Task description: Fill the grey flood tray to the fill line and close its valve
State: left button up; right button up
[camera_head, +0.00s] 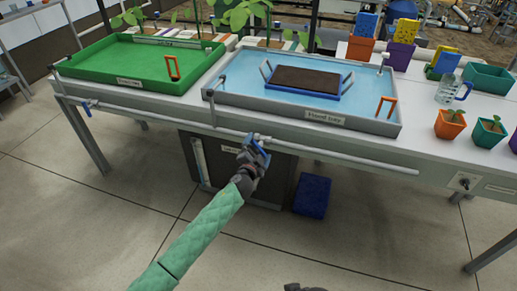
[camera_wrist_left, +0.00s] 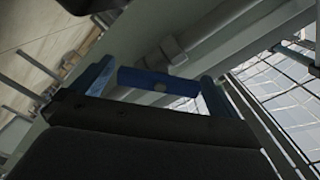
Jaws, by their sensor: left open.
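The grey flood tray (camera_head: 301,117) stands on the bench with light blue water across its floor. The fill line cannot be made out. My left gripper (camera_head: 256,150) is at the pipe below the tray's front edge, by the valve (camera_head: 264,138). In the left wrist view a blue bar, seemingly the valve handle (camera_wrist_left: 158,82), lies between the open blue fingers (camera_wrist_left: 155,88). Contact cannot be told.
A green tray (camera_head: 130,68) stands at the left, with a blue valve handle (camera_head: 88,104) on the pipe below. Pots, a clear jug (camera_head: 450,90) and a teal bin (camera_head: 488,78) stand at the right. A dark cabinet (camera_head: 215,165) and a blue block (camera_head: 312,196) are below.

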pick_arm(q)
jog(key=shift+w, duration=0.15)
pick_arm(e)
jog(key=shift+r, duration=0.1)
pick_arm(q)
jog(key=shift+c, duration=0.4)
pick_arm(e)
jog(key=shift+s, duration=0.1)
pick_arm(q)
jog(key=c, duration=0.8)
